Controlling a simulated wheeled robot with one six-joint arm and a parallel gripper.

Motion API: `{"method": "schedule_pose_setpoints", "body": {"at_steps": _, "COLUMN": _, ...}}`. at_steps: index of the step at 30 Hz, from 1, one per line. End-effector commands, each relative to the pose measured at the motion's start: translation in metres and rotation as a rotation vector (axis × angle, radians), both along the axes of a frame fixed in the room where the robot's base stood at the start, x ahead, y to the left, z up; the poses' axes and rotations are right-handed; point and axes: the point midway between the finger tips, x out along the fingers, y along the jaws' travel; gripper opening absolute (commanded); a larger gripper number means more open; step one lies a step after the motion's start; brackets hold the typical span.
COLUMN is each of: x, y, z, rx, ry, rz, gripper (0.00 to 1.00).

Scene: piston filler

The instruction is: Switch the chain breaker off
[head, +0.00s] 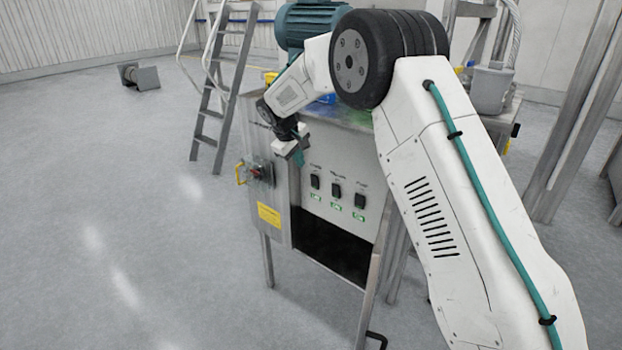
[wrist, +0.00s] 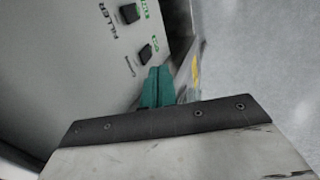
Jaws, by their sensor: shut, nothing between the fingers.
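Three black breaker switches sit in a row on the grey panel, at the left (head: 315,181), middle (head: 336,190) and right (head: 360,200). Each has a small green label below it. The head view's lettering is too small to read, so I cannot tell which is the chain breaker. The wrist view shows one switch (wrist: 129,13) beside lettering like "FILLER" and another (wrist: 146,53) nearer my fingers, its label unclear. My gripper (head: 297,155) is shut and empty, above and left of the row. Its teal fingertips (wrist: 157,85) appear close to the nearer switch; contact cannot be told.
A grey cabinet box (head: 268,190) with a red rotary handle (head: 256,172) and yellow bracket stands left of the panel. A ladder (head: 222,85) stands behind it. A dark opening (head: 332,251) lies below the panel.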

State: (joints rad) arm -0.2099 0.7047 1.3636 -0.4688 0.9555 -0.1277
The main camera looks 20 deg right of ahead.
Motion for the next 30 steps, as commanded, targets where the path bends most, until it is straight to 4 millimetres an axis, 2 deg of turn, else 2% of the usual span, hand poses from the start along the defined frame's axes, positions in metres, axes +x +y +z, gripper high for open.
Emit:
{"method": "schedule_pose_setpoints", "body": {"at_steps": 1, "x": 0.009, "y": 0.004, "z": -0.013, "rx": -0.008, "ry": 0.002, "rz": 0.014, "gripper": 0.00}}
{"method": "schedule_pose_setpoints", "body": {"at_steps": 6, "x": 0.021, "y": 0.011, "z": -0.031, "rx": -0.020, "ry": -0.001, "rz": 0.037, "gripper": 0.00}}
{"method": "schedule_pose_setpoints", "body": {"at_steps": 16, "x": 0.022, "y": 0.010, "z": -0.032, "rx": -0.021, "ry": -0.001, "rz": 0.038, "gripper": 0.00}}
{"method": "schedule_pose_setpoints", "body": {"at_steps": 20, "x": 0.023, "y": 0.007, "z": -0.038, "rx": -0.021, "ry": 0.001, "rz": 0.036, "gripper": 0.00}}
{"method": "schedule_pose_setpoints", "body": {"at_steps": 23, "x": 0.026, "y": 0.002, "z": -0.051, "rx": -0.022, "ry": 0.003, "rz": 0.035, "gripper": 0.00}}
{"method": "schedule_pose_setpoints", "body": {"at_steps": 30, "x": 0.038, "y": -0.015, "z": -0.098, "rx": -0.021, "ry": 0.003, "rz": 0.034, "gripper": 0.00}}
